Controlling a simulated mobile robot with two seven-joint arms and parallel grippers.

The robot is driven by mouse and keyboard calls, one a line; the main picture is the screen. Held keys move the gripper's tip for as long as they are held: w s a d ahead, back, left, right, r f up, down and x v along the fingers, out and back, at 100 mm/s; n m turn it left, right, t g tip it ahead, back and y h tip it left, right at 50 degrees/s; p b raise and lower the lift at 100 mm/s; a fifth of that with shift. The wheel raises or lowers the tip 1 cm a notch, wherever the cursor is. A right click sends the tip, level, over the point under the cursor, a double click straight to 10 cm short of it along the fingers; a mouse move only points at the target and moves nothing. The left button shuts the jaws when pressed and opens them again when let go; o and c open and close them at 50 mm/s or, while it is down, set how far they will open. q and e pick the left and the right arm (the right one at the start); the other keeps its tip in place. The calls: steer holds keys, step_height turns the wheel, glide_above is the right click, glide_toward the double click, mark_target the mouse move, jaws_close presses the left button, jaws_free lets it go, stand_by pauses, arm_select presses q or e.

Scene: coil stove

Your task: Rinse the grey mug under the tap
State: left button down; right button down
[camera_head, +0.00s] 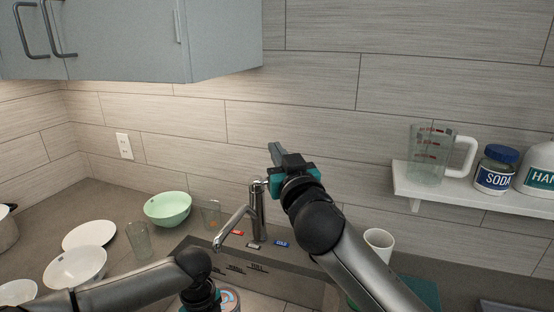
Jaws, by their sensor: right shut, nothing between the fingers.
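The chrome tap (256,213) stands behind the sink, its spout reaching forward and left over the basin. My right gripper (274,154) is raised in front of the wall, above and slightly right of the tap, shut and empty. My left gripper (200,298) is low at the bottom edge, over the front left of the sink; its fingers are hidden. A round object with a coloured label (229,300) shows partly beside it; I cannot tell whether it is held. No grey mug can be made out for certain. A whitish cup (379,239) stands right of the sink, partly behind my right arm.
A green bowl (167,208), two glasses (139,240), white plate (89,235) and white bowl (75,266) stand left of the sink (300,282). A shelf (450,189) at right holds a measuring jug (430,152) and soda jar (495,170). A cabinet (130,40) hangs upper left.

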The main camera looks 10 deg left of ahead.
arm_select(q)
steer(key=s+d+r+p, duration=0.1)
steer(key=p, duration=0.2)
steer(key=s+d+r+p, duration=0.1)
steer(key=s+r+p, duration=0.1)
steer(key=p, duration=0.1)
steer(key=shift+s+d+r, duration=0.25)
steer(key=shift+d+r, duration=0.05)
stand_by(1.2)
